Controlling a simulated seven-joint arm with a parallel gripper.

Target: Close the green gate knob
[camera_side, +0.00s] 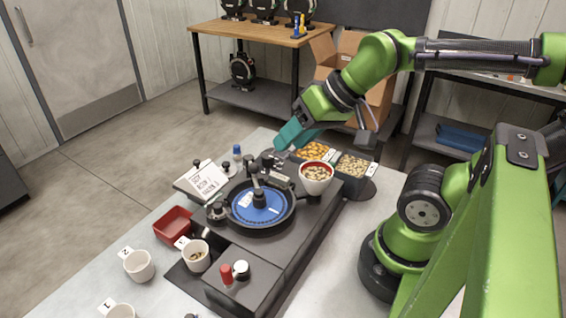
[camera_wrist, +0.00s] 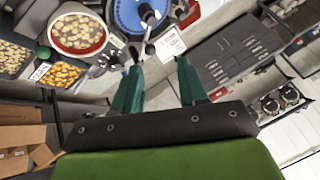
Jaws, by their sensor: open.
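The seed meter machine (camera_side: 285,235) stands on the table, with a blue round seed plate (camera_side: 262,203) in a black housing. The plate also shows at the top of the wrist view (camera_wrist: 128,12). My gripper (camera_side: 283,143) has teal fingers and hangs above the far side of the machine, behind the plate. In the wrist view my gripper (camera_wrist: 156,62) has its fingers apart with nothing between them. A metal rod with rounded ends (camera_wrist: 149,47) lies just beyond the fingertips.
A bowl of seeds (camera_side: 316,174) sits right of the plate, near bins of orange (camera_side: 313,149) and pale seeds (camera_side: 352,166). A red knob (camera_side: 226,275) and white knob (camera_side: 241,270) stand at the front. A written card (camera_side: 203,180), red tray (camera_side: 173,226) and white cups (camera_side: 139,266) are left.

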